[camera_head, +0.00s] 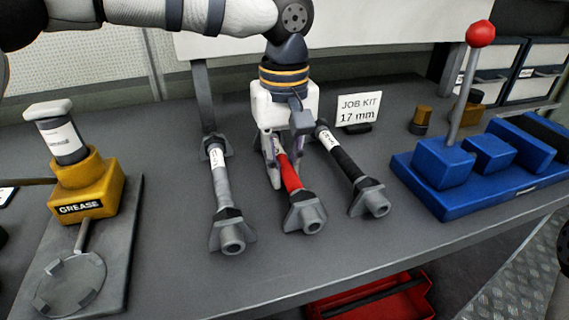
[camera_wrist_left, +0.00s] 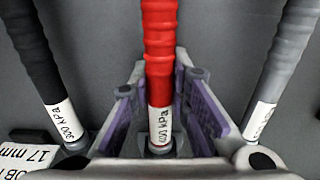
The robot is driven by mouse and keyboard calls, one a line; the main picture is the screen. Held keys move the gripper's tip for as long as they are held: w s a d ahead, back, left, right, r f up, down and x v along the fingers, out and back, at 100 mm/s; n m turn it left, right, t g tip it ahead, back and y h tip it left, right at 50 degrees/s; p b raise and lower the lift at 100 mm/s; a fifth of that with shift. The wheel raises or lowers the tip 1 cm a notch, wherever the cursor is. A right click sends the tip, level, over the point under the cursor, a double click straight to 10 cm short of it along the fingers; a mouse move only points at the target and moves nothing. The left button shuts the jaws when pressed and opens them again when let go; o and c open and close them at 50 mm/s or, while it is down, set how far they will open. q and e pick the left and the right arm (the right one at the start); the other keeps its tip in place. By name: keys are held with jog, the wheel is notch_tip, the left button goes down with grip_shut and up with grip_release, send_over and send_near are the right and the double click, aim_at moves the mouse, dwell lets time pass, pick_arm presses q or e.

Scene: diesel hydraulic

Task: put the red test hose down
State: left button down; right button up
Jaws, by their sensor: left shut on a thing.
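My left gripper (camera_head: 283,160) points down over the bench and is shut on the red test hose (camera_head: 289,175). In the left wrist view the red hose (camera_wrist_left: 159,45) runs between the purple-padded fingers (camera_wrist_left: 163,112), with its white label low between them. The hose lies between a grey hose (camera_head: 221,186) and a black hose (camera_head: 346,160), roughly in line with them. Its grey end fitting (camera_head: 305,213) is at about bench level; I cannot tell whether it touches. Its far end is hidden by the gripper. My right gripper is not in view.
The grey bench (camera_head: 180,275) is clear in front of the hoses. A job kit sign (camera_head: 358,108) stands behind the black hose. A yellow grease unit (camera_head: 88,188) is at left, a blue lever block (camera_head: 445,165) at right. A red tray (camera_head: 375,300) is below the bench edge.

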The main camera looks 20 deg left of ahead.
aim_at(283, 160)
pick_arm(q)
jog(key=c, duration=1.5)
grip_release()
jog(key=shift+f, duration=0.1)
notch_tip(283, 160, up, 12)
jog(key=shift+r, duration=0.15)
